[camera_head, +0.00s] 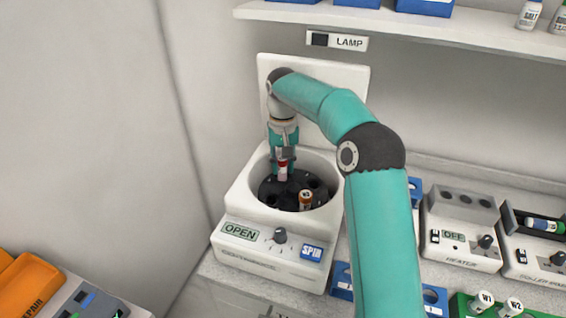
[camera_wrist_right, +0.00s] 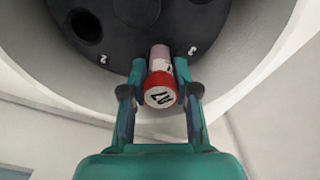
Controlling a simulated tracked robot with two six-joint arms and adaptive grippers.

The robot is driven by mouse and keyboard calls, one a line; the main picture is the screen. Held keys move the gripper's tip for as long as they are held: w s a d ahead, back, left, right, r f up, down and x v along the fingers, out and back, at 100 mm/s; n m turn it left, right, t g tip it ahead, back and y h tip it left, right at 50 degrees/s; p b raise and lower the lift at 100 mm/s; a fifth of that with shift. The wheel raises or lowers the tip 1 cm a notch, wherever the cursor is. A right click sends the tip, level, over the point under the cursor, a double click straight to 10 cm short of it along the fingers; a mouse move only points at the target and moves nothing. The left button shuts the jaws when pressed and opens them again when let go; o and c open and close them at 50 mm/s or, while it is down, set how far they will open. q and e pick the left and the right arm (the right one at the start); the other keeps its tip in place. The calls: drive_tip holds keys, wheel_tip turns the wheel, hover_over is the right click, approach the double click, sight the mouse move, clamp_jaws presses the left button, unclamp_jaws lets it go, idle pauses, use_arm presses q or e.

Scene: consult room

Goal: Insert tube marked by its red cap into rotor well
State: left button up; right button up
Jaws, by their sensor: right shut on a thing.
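The red-capped tube (camera_head: 283,172) is upright over the black rotor (camera_head: 268,190) inside the open centrifuge bowl. My right gripper (camera_head: 283,164) is shut on it from above. In the right wrist view the red cap (camera_wrist_right: 160,92) sits between the fingers of my right gripper (camera_wrist_right: 160,82), and the tube's pale body reaches toward the rotor (camera_wrist_right: 120,50). Whether its lower end is inside a well cannot be told. An empty well (camera_wrist_right: 86,24) shows in the wrist view. My left gripper is out of view.
The white centrifuge (camera_head: 270,262) has a raised round rim around the rotor. A heater block (camera_head: 462,232), a roller device (camera_head: 530,252) and a green rack (camera_head: 462,306) with white-capped tubes stand to the right. A shelf (camera_head: 420,27) runs above.

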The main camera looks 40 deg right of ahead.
drive_tip(key=shift+f+b, duration=0.35)
drive_tip(key=shift+f, duration=0.3)
drive_tip(key=o, duration=1)
drive_tip(key=shift+o, duration=0.2)
drive_tip(key=shift+r, duration=0.1)
drive_tip(key=r, duration=1)
drive_tip(key=shift+w+r, duration=0.25)
drive_tip(key=shift+r, duration=0.05)
drive_tip(key=shift+s+r, duration=0.15)
drive_tip(key=shift+r, duration=0.4)
